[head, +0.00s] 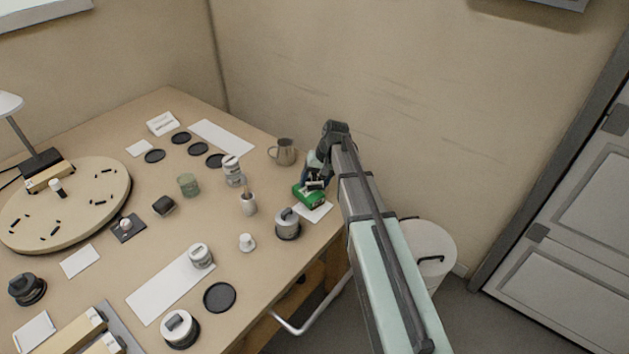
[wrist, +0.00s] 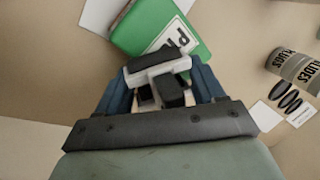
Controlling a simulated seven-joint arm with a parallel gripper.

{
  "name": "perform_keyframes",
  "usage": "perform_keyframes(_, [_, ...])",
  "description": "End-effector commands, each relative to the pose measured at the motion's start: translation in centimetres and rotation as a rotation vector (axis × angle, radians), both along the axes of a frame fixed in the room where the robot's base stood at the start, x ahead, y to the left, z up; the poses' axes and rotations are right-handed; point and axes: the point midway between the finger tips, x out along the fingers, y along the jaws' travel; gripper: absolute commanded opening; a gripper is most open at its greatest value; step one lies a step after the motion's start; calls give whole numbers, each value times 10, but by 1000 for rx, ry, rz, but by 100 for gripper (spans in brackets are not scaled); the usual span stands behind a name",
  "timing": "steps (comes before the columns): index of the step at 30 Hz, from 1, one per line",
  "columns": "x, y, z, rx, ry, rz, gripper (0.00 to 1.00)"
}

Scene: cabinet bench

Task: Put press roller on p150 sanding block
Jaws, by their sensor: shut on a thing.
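The p150 sanding block is a green block (head: 308,196) with a white label, lying on a white sheet near the right table edge. It also shows in the wrist view (wrist: 128,28), its label partly covered. My gripper (head: 317,180) is over the block, with its blue fingers pointing at it in the wrist view (wrist: 158,88). It is shut on the press roller (wrist: 157,60), which has a black roller and a white frame. The roller overlaps the near edge of the block's label in the wrist view. I cannot tell whether it touches the block.
A grey lidded pot (head: 288,226) stands close to the block, on its near left. A metal mug (head: 284,152) stands behind it, and a cup with a brush (head: 249,204) to the left. A white bin (head: 428,248) stands on the floor beyond the table's right edge.

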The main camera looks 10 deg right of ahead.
Motion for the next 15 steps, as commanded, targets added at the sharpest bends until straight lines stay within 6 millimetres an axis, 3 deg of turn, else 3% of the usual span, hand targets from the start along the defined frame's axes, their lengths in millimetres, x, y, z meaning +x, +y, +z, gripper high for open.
perform_keyframes(1, [-3, -1, -8, -10, 12, 4, 0])
perform_keyframes(2, [-3, -1, -9, -10, 13, 4, 69])
perform_keyframes(10, [-4, -1, -9, -12, 15, 6, 94])
perform_keyframes(15, [-4, 0, -9, -12, 14, 5, 94])
